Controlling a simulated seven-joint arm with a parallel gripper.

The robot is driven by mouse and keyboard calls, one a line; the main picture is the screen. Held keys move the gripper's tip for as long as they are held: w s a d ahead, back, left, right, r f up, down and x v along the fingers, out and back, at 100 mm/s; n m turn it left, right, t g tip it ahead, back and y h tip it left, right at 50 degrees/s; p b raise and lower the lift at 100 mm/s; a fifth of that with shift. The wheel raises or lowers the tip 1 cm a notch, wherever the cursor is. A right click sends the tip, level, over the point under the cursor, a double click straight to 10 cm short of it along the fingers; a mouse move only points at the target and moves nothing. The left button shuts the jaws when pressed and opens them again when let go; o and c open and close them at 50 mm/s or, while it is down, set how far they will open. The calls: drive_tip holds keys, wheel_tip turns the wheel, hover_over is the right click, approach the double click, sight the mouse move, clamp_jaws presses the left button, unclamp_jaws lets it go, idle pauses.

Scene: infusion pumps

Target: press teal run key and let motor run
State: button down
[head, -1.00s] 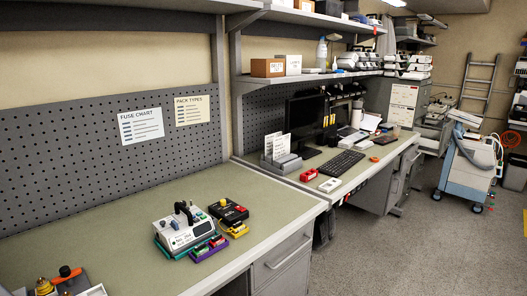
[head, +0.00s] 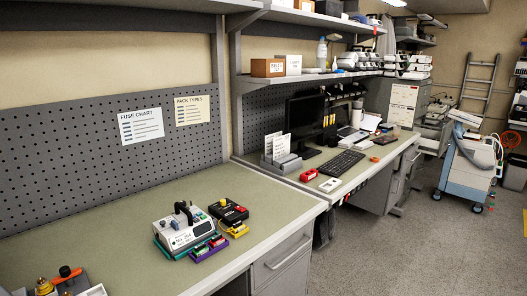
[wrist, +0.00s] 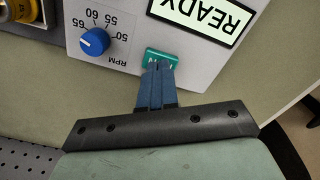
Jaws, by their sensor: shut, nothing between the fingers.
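In the wrist view the teal run key (wrist: 162,55) sits on a light grey panel (wrist: 118,55), seen upside down. My gripper (wrist: 158,66) is shut and empty, and its blue fingertips overlap the key's near edge, hiding part of its lettering. I cannot tell whether they touch or press it. The display (wrist: 203,14) reads READY. A blue RPM knob (wrist: 95,41) points near 65. In the head view a device with an orange-red part (head: 69,272) and a brass-coloured part (head: 44,286) shows at the lower left, cut off by the frame. My gripper is not in the head view.
A white box with a teal base (head: 178,232), a black box with coloured buttons (head: 229,209) and a purple tray (head: 208,250) stand on the green-topped bench (head: 120,215). A pegboard (head: 60,175) rises behind.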

drive_tip(key=shift+f, duration=0.55)
drive_tip(key=shift+r, duration=0.1)
wheel_tip(320, 180, up, 8)
idle(1.3)
